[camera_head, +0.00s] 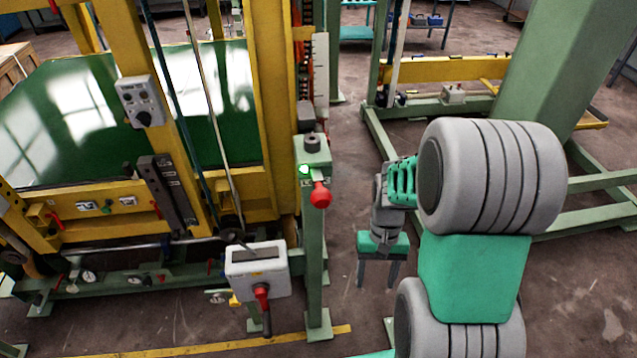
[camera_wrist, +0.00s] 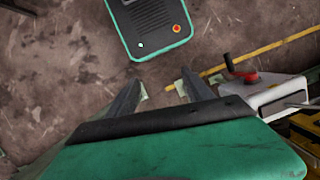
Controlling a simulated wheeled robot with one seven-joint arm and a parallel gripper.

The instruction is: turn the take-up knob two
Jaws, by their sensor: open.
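My gripper (camera_head: 376,272) hangs open and empty to the right of the green post, fingers pointing down. In the wrist view its two fingers (camera_wrist: 162,90) are apart with only floor between them. No label marks take-up knob two, so I cannot tell which knob it is. A dark round knob (camera_head: 312,142) stands on top of the green post, above a red ball handle (camera_head: 320,194) and a lit green lamp (camera_head: 304,170). A grey box (camera_head: 139,102) with small dark knobs is on the yellow column. My gripper touches none of these.
A white box (camera_head: 257,270) with a red-handled lever stands low left of the post (camera_head: 314,265); it shows in the wrist view (camera_wrist: 275,94). The yellow machine frame (camera_head: 262,110) fills the left. A green frame (camera_head: 545,65) stands right.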

